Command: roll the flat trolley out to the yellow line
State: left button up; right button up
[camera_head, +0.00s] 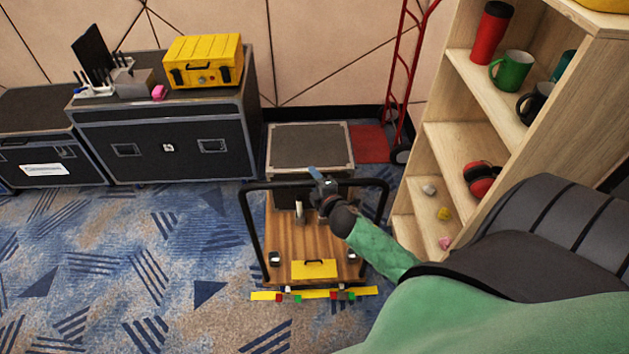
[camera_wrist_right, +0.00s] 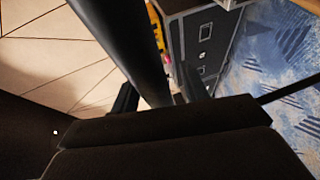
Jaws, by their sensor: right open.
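The flat trolley (camera_head: 285,235) has a wooden deck and a black tube handle (camera_head: 275,185) that also crosses the right wrist view (camera_wrist_right: 122,50). The yellow line (camera_head: 322,294) lies on the carpet just in front of the trolley's near edge, with small red, green and white pieces along it. My right gripper (camera_head: 319,184) is open at the middle of the handle's top bar. In the wrist view the bar passes between its fingers; contact cannot be told. My left gripper is not in view.
A grey-topped case (camera_head: 310,146) stands at the trolley's far end. A wooden shelf (camera_head: 470,130) with mugs is close on the right, beside my right arm. A red hand truck (camera_head: 397,90) leans behind. Black flight cases (camera_head: 165,140) line the wall. Carpet at left is clear.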

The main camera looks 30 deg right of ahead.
jog(key=shift+s, duration=0.25)
jog(key=shift+b+v, duration=0.6)
jog(key=shift+v, duration=0.3)
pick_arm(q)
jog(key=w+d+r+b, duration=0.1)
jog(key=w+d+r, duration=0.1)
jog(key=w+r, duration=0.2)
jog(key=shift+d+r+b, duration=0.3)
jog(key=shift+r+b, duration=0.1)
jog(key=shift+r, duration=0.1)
pick_arm(e)
jog(key=shift+v, duration=2.75)
